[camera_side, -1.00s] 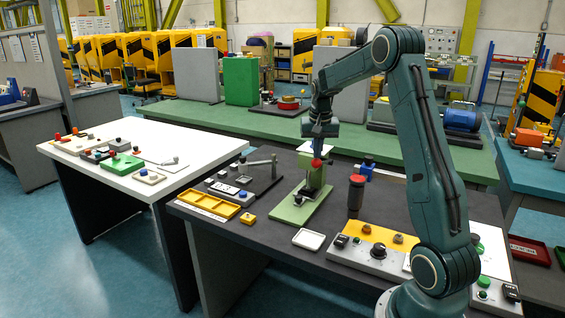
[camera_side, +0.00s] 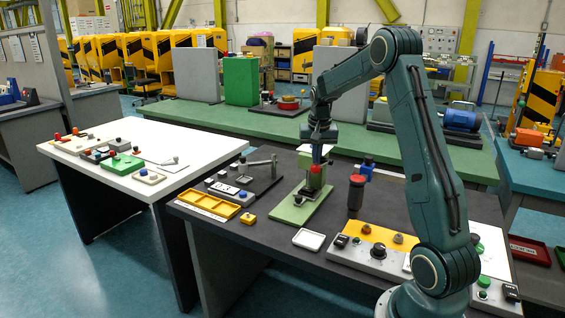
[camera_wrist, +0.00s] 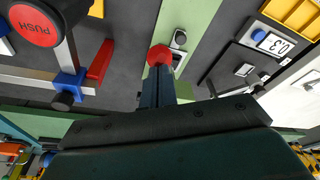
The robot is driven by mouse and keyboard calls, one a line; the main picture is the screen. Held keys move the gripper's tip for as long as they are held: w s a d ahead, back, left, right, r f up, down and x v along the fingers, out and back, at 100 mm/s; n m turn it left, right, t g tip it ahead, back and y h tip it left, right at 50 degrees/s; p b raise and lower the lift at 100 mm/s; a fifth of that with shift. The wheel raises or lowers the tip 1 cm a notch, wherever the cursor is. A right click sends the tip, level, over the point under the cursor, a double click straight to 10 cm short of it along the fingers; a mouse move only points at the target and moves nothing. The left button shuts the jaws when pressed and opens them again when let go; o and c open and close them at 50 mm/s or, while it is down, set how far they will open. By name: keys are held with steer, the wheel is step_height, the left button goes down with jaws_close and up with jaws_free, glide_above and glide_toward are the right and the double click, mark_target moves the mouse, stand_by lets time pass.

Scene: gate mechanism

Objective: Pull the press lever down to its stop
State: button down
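The press stands on the dark table, with a long green base (camera_side: 290,212) and a green column. Its lever ends in a red knob (camera_side: 317,168), which also shows in the wrist view (camera_wrist: 158,56). My gripper (camera_side: 318,160) points down from above, its fingertips at the knob. In the wrist view my two fingers (camera_wrist: 159,76) lie close together, shut, with the knob just past their tips. They seem to touch it; the exact contact is hidden. Most of the lever arm is hidden.
A dark post with a red PUSH button (camera_side: 357,181) stands right of the press. A yellow tray (camera_side: 209,205) and a grey lever fixture (camera_side: 262,163) are on the left.

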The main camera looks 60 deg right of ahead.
mark_target(316, 166)
steer(key=shift+f, duration=0.15)
steer(key=shift+a+f, duration=0.15)
steer(key=shift+f, duration=0.8)
stand_by(0.3)
steer(key=shift+f, duration=0.7)
steer(key=w+d+v, duration=0.1)
steer(key=d+v, duration=0.1)
steer(key=v, duration=1.1)
steer(key=shift+w+r, duration=0.2)
steer(key=shift+r, duration=0.05)
stand_by(0.4)
steer(key=shift+d, duration=0.15)
